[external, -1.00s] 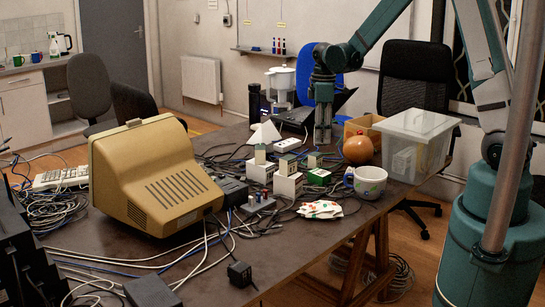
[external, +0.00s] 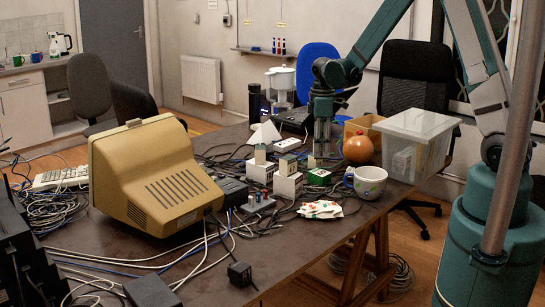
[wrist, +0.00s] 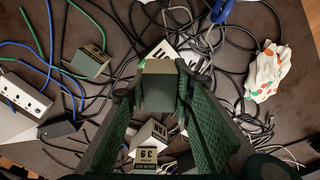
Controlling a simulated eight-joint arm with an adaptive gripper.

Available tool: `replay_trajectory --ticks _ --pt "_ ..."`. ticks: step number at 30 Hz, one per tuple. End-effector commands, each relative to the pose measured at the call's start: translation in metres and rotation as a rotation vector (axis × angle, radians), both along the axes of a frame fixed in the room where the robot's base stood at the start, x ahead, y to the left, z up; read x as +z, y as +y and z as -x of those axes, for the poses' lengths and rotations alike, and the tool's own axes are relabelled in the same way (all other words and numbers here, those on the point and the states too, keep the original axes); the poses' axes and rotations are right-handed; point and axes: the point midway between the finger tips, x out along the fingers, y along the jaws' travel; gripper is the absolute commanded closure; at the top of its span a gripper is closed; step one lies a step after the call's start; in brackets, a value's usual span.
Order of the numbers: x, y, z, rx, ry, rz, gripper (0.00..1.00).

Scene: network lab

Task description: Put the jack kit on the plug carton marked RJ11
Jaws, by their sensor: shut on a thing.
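My gripper (wrist: 158,88) is shut on a small grey-green box, the jack kit (wrist: 158,92), between its two textured fingers. In the external view my gripper (external: 322,152) points straight down over the cluster of small cartons, and I cannot clearly make out the held box there. A white and green carton (wrist: 162,49) lies just beyond the jack kit in the wrist view, partly hidden, with dark lettering. A white carton (wrist: 152,131) with a partly covered label lies on the near side. I cannot read which carton says RJ11.
Another grey-green box (wrist: 88,61) stands to the left in the wrist view. White cartons (external: 287,187) topped with small boxes stand left of my gripper. Cables crowd the table.

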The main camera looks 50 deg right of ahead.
Motion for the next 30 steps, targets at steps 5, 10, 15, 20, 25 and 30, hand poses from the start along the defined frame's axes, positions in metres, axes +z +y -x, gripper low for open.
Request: replay_trajectory --ticks 5,10,15,20,25,30 --pt "-0.017 0.0 0.0 0.0 0.0 0.0 0.89" --pt "-0.02 0.0 0.0 0.0 0.0 0.0 0.89" --pt "-0.02 0.0 0.0 0.0 0.0 0.0 0.89" --pt "-0.024 0.0 0.0 0.0 0.0 0.0 0.89" --pt "-0.039 0.0 0.0 0.0 0.0 0.0 0.89" --pt "-0.054 0.0 0.0 0.0 0.0 0.0 0.89"
